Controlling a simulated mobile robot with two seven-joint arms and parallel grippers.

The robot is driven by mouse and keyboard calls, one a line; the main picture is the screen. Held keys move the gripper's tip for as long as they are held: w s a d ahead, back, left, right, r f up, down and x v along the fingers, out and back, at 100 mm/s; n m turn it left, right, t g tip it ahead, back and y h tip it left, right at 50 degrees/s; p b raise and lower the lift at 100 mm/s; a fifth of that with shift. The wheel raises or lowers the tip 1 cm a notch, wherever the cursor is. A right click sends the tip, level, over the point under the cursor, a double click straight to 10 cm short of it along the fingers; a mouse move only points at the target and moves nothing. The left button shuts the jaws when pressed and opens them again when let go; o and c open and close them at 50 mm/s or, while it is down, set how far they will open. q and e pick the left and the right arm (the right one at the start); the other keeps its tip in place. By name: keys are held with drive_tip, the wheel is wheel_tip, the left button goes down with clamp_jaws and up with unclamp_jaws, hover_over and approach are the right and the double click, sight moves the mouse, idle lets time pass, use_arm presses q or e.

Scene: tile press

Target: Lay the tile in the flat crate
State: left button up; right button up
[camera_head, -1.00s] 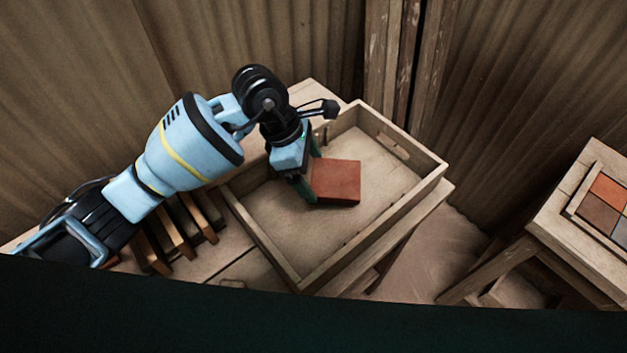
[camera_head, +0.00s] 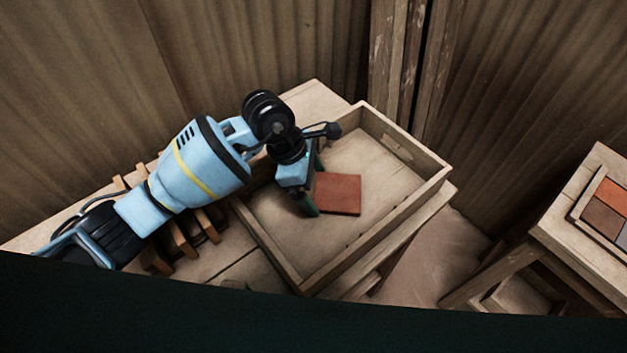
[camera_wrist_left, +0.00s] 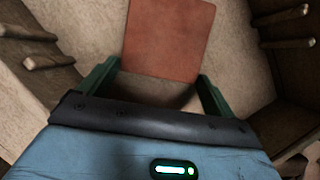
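The tile (camera_head: 338,195) is a flat, square, reddish-brown piece. It lies on the floor of the flat crate (camera_head: 279,254), a shallow wooden box with low walls. My left gripper (camera_head: 314,188) is inside the crate at the tile's left edge, its two green fingers spread apart. In the left wrist view the tile (camera_wrist_left: 168,38) lies ahead of the open fingers (camera_wrist_left: 160,72), with a gap between it and my gripper's palm. My right gripper is not in view.
The crate stands on a wooden table (camera_head: 314,94) against corrugated walls. A slotted wooden rack (camera_head: 182,240) is to the left of the crate, partly behind my arm. At the right, another wooden table (camera_head: 556,224) holds a tray with coloured tiles (camera_head: 606,211).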

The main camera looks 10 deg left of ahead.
use_arm(q)
drive_tip(key=shift+o, duration=0.8)
drive_tip(key=shift+r, duration=0.2)
drive_tip(key=v, duration=1.2)
drive_tip(key=shift+d, duration=0.1)
